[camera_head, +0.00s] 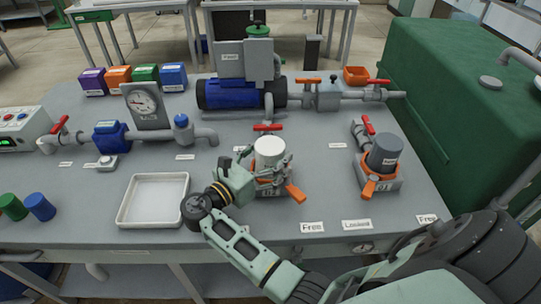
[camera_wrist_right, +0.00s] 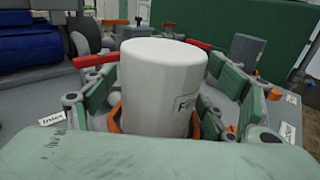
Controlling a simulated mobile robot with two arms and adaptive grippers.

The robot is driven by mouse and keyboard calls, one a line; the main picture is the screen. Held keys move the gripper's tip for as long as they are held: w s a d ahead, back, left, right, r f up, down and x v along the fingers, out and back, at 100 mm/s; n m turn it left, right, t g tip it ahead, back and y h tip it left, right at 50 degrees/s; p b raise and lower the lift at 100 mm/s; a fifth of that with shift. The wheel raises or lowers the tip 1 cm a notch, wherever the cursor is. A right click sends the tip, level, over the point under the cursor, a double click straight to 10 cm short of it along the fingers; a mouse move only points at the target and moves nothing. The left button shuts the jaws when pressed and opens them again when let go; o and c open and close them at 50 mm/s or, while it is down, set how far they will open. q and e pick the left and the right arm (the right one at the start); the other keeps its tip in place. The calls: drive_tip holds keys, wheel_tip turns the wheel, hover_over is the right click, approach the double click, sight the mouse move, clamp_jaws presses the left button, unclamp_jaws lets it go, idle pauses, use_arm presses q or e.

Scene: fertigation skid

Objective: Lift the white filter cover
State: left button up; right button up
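The white filter cover (camera_head: 269,150), a plain cylinder, stands upright on its housing with an orange lever (camera_head: 295,193) at the front right. In the right wrist view the cover (camera_wrist_right: 160,85) fills the middle, with part of a label on its right side. My right gripper (camera_head: 258,178) reaches the cover from the front left, low down. Its green fingers stand open on both sides of the cover, with small gaps showing. Contact low down is hidden by the gripper's body. My left gripper is not in view.
A second filter with a grey cover (camera_head: 385,153) stands to the right, with an orange lever. A white tray (camera_head: 153,226) lies left of my arm. A red-handled valve (camera_head: 267,127) is just behind the white cover. Labels lie along the front table edge.

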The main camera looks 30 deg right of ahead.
drive_tip(key=shift+d, duration=0.1)
drive_tip(key=c, duration=1)
wheel_tip(320, 180, up, 10)
drive_tip(key=shift+r+p, duration=0.1)
drive_tip(key=shift+p, duration=0.55)
drive_tip(key=shift+r+p, duration=0.7)
drive_tip(key=shift+p, duration=0.3)
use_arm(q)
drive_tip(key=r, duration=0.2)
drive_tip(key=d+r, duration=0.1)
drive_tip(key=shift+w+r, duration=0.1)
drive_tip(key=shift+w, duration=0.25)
use_arm(e)
drive_tip(key=shift+f, duration=0.1)
